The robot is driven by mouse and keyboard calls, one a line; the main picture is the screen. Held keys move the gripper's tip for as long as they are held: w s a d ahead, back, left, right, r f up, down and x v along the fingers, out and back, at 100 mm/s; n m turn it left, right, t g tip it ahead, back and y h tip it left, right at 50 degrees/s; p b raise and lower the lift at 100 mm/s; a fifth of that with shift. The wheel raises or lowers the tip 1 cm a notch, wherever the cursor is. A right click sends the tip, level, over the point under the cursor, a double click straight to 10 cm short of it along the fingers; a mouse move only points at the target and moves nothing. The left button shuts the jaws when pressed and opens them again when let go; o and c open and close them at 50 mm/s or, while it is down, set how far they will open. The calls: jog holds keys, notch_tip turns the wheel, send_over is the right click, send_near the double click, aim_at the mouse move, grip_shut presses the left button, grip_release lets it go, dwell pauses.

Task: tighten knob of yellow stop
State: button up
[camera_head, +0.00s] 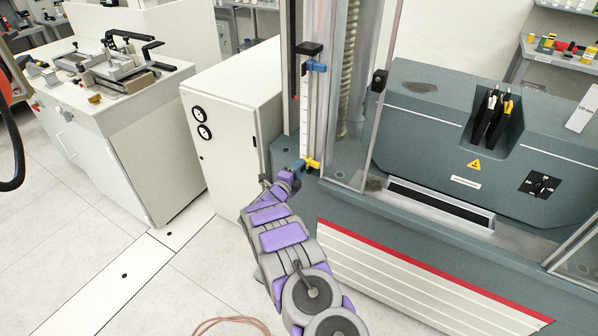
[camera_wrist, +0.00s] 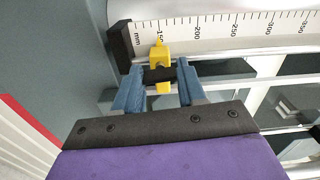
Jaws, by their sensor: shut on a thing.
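The yellow stop (camera_head: 313,163) sits low on the upright scale (camera_head: 306,125) of the testing machine. In the wrist view the yellow stop (camera_wrist: 159,54) is on the rod beside the scale (camera_wrist: 235,28), near the 150 mark. Its black knob (camera_wrist: 158,75) points toward me. My gripper (camera_wrist: 159,78) has its two blue fingers on either side of this knob and is shut on it. In the head view my gripper (camera_head: 298,168) is at the foot of the scale, and the knob is too small to make out there.
A blue stop (camera_head: 316,66) is near the top of the same scale. A clear guard (camera_head: 350,130) stands just right of it. A white cabinet (camera_head: 235,130) stands left of my arm. A black end block (camera_wrist: 120,45) is close left of the yellow stop.

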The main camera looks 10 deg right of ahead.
jog(key=shift+m, duration=0.6)
jog(key=o, duration=1.1)
jog(key=shift+c, duration=0.2)
jog(key=shift+s, duration=0.1)
jog(key=p+v, duration=0.3)
jog(key=v, duration=1.4)
jog(key=shift+a, duration=0.1)
